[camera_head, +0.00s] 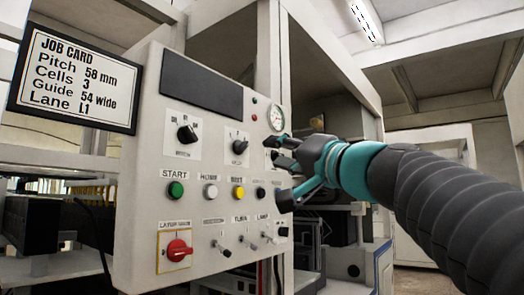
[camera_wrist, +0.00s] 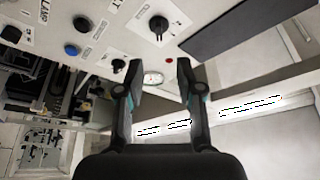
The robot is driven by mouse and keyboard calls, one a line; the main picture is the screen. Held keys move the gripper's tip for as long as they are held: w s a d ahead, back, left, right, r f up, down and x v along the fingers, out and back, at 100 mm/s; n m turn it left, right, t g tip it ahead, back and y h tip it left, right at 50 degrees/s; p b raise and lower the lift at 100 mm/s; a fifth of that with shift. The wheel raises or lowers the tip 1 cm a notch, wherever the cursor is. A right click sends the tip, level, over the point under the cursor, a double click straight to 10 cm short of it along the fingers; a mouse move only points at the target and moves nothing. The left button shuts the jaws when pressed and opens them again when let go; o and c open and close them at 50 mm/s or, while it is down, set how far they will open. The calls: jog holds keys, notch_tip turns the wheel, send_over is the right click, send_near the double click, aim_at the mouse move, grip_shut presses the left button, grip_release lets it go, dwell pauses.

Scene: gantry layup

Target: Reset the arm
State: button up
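My gripper (camera_head: 274,148) is at the right edge of the grey control panel (camera_head: 145,100), close to the round gauge (camera_head: 277,117). My arm reaches in from the right. In the wrist view my gripper (camera_wrist: 160,75) shows two fingers spread apart with nothing between them. The panel fills the upper part of that view, with the gauge (camera_wrist: 153,79) seen beyond the gap between the fingers. I cannot tell whether a finger touches the panel.
The panel carries a green START button (camera_head: 176,190), a yellow button (camera_head: 238,193), black knobs (camera_head: 187,134) and a red rotary switch (camera_head: 178,248). A job card (camera_head: 76,75) hangs at upper left. White frame posts (camera_head: 270,60) stand behind the panel.

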jog(key=shift+s+d+f, duration=0.2)
jog(key=shift+s+d, duration=0.15)
jog(key=shift+s, duration=0.15)
notch_tip(320, 180, down, 28)
jog(key=d+g+h, duration=0.2)
jog(key=g+h, duration=0.4)
jog(key=s+d+f+n+g+h, duration=0.1)
jog(key=s+d+f+g+h, duration=0.1)
jog(key=s+f, duration=0.7)
jog(key=s+d+f+n+g+h+p, duration=0.1)
jog(key=s+d+f+g+h, duration=0.2)
jog(key=f, duration=1.3)
jog(key=s+d+h, duration=0.1)
jog(key=s+d, duration=0.2)
jog(key=s, duration=0.3)
jog(key=shift+d+n+g, duration=0.15)
jog(key=shift+n+g, duration=0.15)
